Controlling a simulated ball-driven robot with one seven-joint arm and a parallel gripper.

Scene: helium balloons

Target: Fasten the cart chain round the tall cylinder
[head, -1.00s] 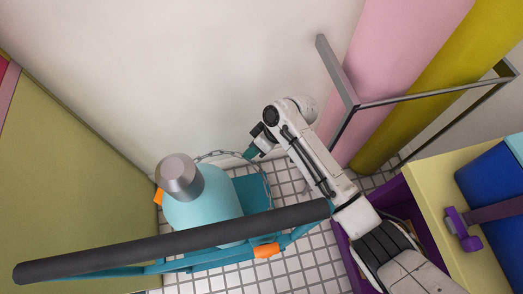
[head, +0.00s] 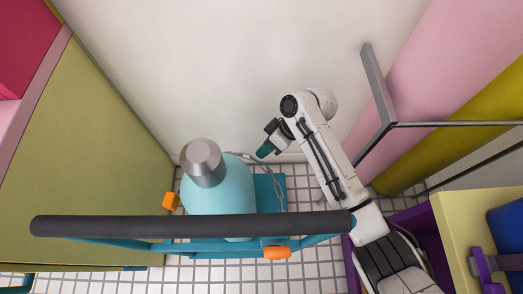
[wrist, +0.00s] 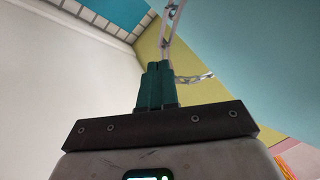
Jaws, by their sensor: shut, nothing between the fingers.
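The tall cylinder (head: 230,198) is light blue with a grey cap (head: 203,163) and stands upright in a teal cart (head: 265,243). The grey cart chain (head: 279,188) runs from behind the cylinder to its right, then down toward the cart's front. I cannot tell where its ends are fixed. My gripper (head: 264,152) is behind and right of the cylinder, close to the chain. In the wrist view my green fingers (wrist: 157,82) are shut with nothing between them. Chain links (wrist: 172,28) show just beyond the tips, and more links (wrist: 194,78) beside them; contact is unclear.
The cart's dark handle bar (head: 190,225) crosses in front of the cylinder. Orange parts (head: 277,253) sit on the cart. A yellow-green panel (head: 90,150) stands left, a white wall (head: 230,70) behind. A grey frame (head: 378,85) and pink column (head: 440,80) stand right.

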